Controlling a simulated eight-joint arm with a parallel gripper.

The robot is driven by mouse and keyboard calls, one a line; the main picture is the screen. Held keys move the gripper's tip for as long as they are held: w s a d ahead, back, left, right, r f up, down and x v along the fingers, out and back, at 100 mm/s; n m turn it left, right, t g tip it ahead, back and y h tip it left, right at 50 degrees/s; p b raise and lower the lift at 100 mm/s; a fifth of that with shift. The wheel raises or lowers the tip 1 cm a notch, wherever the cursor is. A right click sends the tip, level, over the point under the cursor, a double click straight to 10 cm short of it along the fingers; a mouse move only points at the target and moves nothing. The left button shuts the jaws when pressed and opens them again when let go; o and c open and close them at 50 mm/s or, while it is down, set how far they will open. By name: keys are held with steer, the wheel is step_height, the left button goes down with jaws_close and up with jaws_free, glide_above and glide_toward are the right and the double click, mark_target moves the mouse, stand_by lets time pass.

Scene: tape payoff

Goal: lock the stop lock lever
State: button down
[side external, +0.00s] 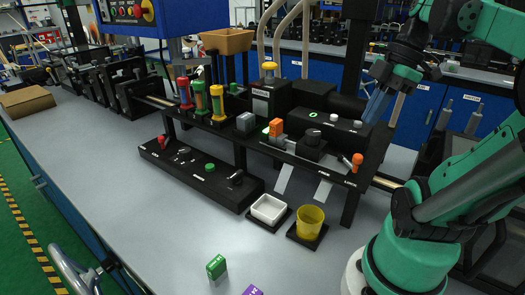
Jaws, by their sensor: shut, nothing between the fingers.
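A small lever with an orange knob (357,160) stands at the right end of the black fixture (345,180). It looks like the stop lock lever, and small white labels sit on the fixture near it, too small to read surely. The knob leans slightly; I cannot tell which setting the lever is in. My gripper (374,108) hangs above and a little right of the knob, pointing down and left. It is shut and empty, and appears apart from the lever.
A white dish (268,209) and a yellow cup (310,222) stand in front. A black control panel (200,172) lies left. The front table (150,230) is largely clear.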

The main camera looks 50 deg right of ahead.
steer(key=shift+v, duration=1.2)
steer(key=shift+w, duration=0.1)
